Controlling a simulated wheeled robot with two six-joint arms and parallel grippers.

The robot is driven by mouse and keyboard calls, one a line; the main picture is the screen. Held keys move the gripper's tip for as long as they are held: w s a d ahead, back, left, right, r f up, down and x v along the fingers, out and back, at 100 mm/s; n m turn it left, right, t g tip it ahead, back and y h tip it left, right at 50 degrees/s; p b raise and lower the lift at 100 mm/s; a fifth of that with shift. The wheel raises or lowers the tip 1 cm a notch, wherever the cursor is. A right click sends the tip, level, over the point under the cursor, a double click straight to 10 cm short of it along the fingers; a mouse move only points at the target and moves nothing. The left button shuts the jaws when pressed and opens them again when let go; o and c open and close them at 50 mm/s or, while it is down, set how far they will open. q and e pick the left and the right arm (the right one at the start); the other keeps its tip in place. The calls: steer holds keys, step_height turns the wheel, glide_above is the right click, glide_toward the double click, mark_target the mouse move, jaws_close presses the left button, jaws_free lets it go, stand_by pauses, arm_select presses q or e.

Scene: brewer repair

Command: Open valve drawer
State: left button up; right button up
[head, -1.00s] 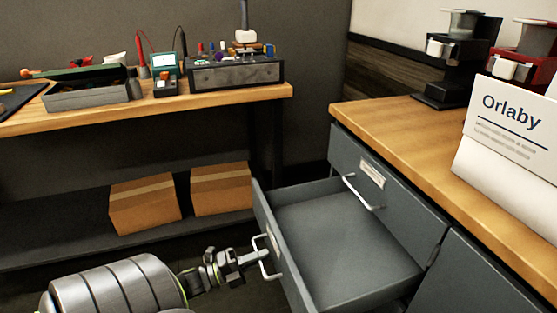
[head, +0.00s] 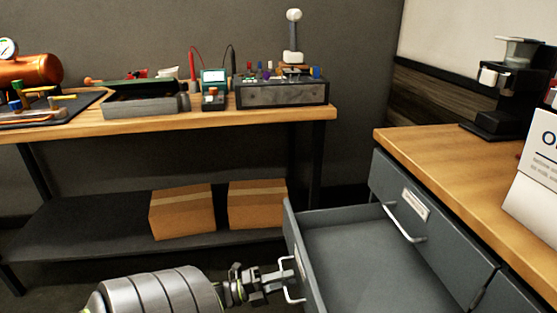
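A grey drawer (head: 365,262) stands pulled out of the cabinet under the wooden counter at the right. Its inside, as far as it shows, looks empty. The drawer's bar handle (head: 291,294) is on its front panel, facing left. My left gripper (head: 288,279) is at this handle, its fingers reaching to the bar. Whether the fingers are closed on it is too small to tell. A closed upper drawer with a label (head: 416,204) and its own handle (head: 403,224) sits above the open one. My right gripper is out of view.
A workbench (head: 210,122) along the back wall holds a toolbox (head: 150,103), a meter (head: 214,90) and a grey parts box (head: 282,93). Two cardboard boxes (head: 182,212) stand on its lower shelf. A black coffee machine (head: 510,90) and a white sign (head: 540,180) stand on the counter (head: 450,160).

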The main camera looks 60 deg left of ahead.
arm_select(q)
steer(key=b+v, duration=0.1)
steer(key=v, duration=1.6)
steer(key=shift+s+b, duration=0.2)
steer(key=shift+b, duration=0.1)
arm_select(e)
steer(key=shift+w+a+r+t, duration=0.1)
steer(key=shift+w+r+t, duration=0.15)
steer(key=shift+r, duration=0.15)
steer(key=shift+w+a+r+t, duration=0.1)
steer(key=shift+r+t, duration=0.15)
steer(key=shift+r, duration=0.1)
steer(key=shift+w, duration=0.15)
